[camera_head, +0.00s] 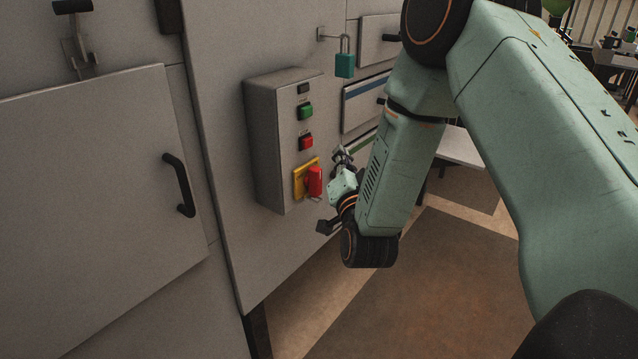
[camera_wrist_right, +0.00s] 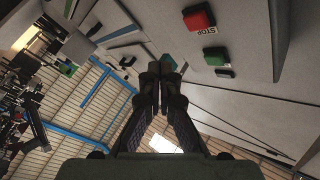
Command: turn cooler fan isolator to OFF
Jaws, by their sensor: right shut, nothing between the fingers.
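The isolator is a red rotary handle (camera_head: 315,182) on a yellow plate (camera_head: 300,181), low on the front of a grey control box (camera_head: 268,140). The handle looks roughly upright; its label is too small to read. My right gripper (camera_head: 341,156) is just right of the handle, at about its height or slightly above, and appears apart from it. In the right wrist view its fingers (camera_wrist_right: 150,78) are together with nothing between them. The isolator is not visible in that view. My left gripper is not in view.
Above the isolator are a red STOP button (camera_head: 306,142), a green button (camera_head: 306,111) and a small black one (camera_head: 303,88). A teal padlock (camera_head: 345,65) hangs to the upper right. A cabinet door with a black handle (camera_head: 179,185) is at left. Floor lies open below.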

